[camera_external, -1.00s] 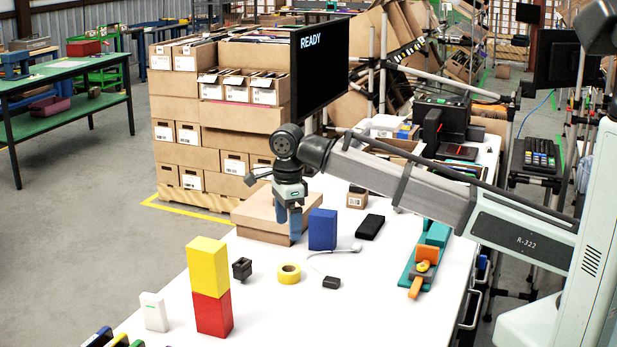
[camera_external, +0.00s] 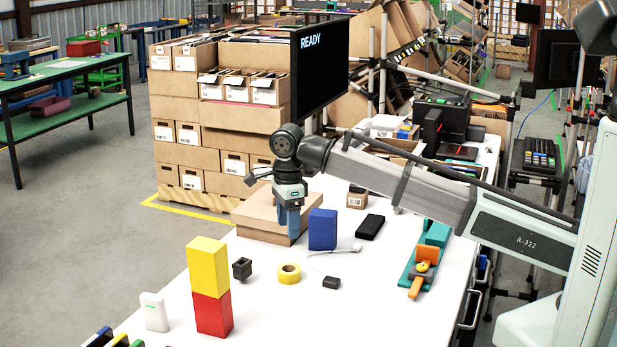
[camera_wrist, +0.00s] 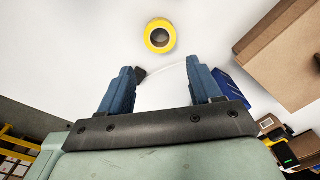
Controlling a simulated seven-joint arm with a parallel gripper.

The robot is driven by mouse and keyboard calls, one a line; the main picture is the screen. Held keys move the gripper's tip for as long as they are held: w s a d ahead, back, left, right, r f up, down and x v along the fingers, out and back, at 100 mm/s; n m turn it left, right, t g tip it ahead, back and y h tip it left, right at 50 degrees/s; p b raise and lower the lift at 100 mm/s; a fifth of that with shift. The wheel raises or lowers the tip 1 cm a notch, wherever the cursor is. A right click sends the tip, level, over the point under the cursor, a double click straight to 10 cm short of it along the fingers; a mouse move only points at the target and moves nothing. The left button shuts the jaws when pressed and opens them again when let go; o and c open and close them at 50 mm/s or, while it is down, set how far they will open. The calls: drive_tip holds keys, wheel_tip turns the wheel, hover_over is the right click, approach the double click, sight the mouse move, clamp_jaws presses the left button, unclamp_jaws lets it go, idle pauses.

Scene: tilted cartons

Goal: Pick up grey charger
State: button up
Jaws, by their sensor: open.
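A small dark grey block (camera_external: 332,282), which looks like the grey charger, lies on the white table to the right of the yellow tape roll. A thin white cord (camera_external: 335,251) lies behind it. In the wrist view a dark block (camera_wrist: 140,73), which seems to be the same one, shows partly hidden by the left finger, with the white cord (camera_wrist: 168,68) running right from it. My gripper (camera_external: 289,236) points down, open and empty, in front of the flat carton and left of the blue box. Its fingers also show in the wrist view (camera_wrist: 160,82).
A yellow tape roll (camera_external: 289,273), blue box (camera_external: 322,230), flat carton (camera_external: 262,219) and black case (camera_external: 370,227) stand around. A stacked yellow and red block (camera_external: 211,290), a black holder (camera_external: 242,269) and a white device (camera_external: 153,311) are nearer.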

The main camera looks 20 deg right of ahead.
drive_tip(key=w+d, duration=0.3)
drive_tip(key=w+d+m, duration=0.1)
drive_tip(key=w+d, duration=0.3)
drive_tip(key=w+d+m, duration=0.1)
drive_tip(key=w+d, duration=0.3)
drive_tip(key=shift+w+r, duration=0.1)
drive_tip(key=shift+r, duration=0.15)
drive_tip(key=w+d+m, duration=0.1)
drive_tip(key=w+d, duration=0.3)
drive_tip(key=d, duration=0.7)
drive_tip(key=w+d+r+m, duration=0.1)
drive_tip(key=w+d, duration=0.4)
drive_tip(key=d, duration=0.6)
drive_tip(key=w+d+m, duration=0.1)
drive_tip(key=w+d, duration=0.3)
drive_tip(key=d, duration=0.8)
drive_tip(key=f+n, duration=0.4)
drive_tip(key=s+f+n, duration=0.1)
drive_tip(key=f+n, duration=0.8)
drive_tip(key=n, duration=0.1)
drive_tip(key=shift+s+d+f, duration=0.15)
drive_tip(key=shift+s+f, duration=0.15)
drive_tip(key=shift+f, duration=0.05)
